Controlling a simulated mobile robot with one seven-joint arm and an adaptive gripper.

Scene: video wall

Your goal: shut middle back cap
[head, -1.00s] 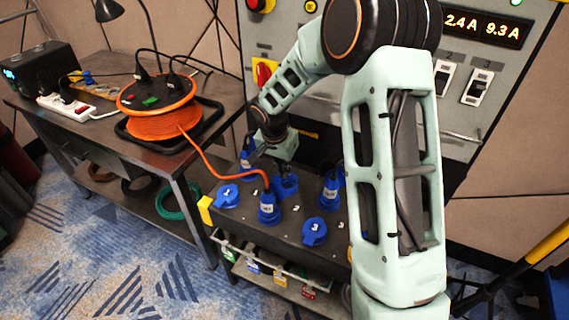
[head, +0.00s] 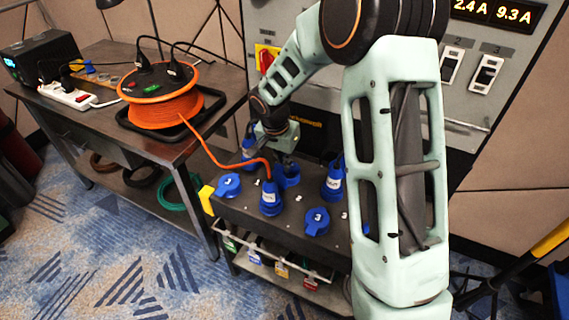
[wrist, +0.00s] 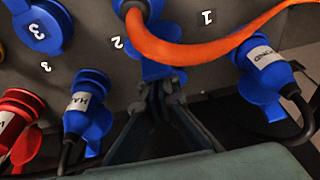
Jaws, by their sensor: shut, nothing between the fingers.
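The middle back socket (head: 287,178) with its blue cap is in the back row of the dark panel in the head view. The cap looks raised at the back, but my gripper and the shadow make its angle hard to tell. In the wrist view, the blue cap (wrist: 160,71) shows just beyond my fingertips, partly behind the orange cable. My gripper (wrist: 165,90) is shut and empty, close behind the cap; I cannot tell whether it touches. In the head view my gripper (head: 285,147) is just above and behind it.
An orange cable (head: 222,163) runs from the reel to a blue plug (head: 270,198) in front of the middle socket. Blue plugs stand at back left (head: 248,155) and back right (head: 333,181). Capped sockets (head: 228,184) (head: 317,221) flank the front plug.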

